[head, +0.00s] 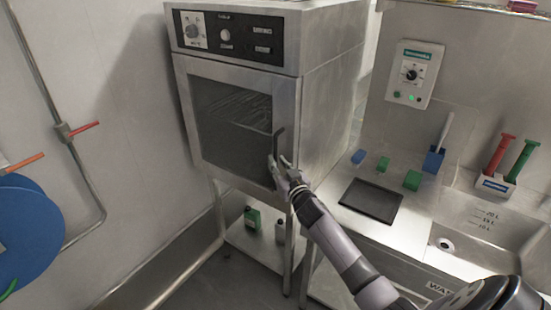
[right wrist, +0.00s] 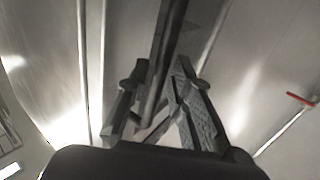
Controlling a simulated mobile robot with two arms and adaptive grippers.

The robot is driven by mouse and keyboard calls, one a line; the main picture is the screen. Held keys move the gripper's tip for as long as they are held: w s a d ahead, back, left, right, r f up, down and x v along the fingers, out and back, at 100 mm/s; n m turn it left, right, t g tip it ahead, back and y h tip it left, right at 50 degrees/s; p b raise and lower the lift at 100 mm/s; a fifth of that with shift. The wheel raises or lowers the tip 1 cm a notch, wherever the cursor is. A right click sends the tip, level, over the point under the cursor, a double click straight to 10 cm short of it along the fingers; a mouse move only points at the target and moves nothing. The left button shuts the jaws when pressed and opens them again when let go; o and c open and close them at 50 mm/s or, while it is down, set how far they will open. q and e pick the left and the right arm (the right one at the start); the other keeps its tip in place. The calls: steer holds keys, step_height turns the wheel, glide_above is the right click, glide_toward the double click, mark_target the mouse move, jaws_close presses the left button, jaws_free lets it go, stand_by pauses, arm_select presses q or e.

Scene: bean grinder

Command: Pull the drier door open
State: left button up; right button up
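The drier (head: 325,100) is a steel cabinet with a dark control panel on top. Its door (head: 284,95) has a dark window and looks closed. A dark bar handle (head: 278,142) stands on the door's right side. My right gripper (head: 279,163) is at the handle's lower part. In the right wrist view, the handle (right wrist: 170,30) runs between the two fingers of my right gripper (right wrist: 160,75). The fingertips are close to the bar on both sides; whether they press on it is unclear. My left gripper is not in view.
A counter with a black mat (head: 370,201), green blocks (head: 412,180) and a sink (head: 478,225) is at right. Bottles (head: 252,218) stand on the shelf under the drier. A blue reel (head: 25,230) is at far left. Floor before the drier's left side looks clear.

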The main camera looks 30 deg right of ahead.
steer(key=shift+w+d, duration=0.2)
steer(key=shift+w, duration=1)
jaws_close()
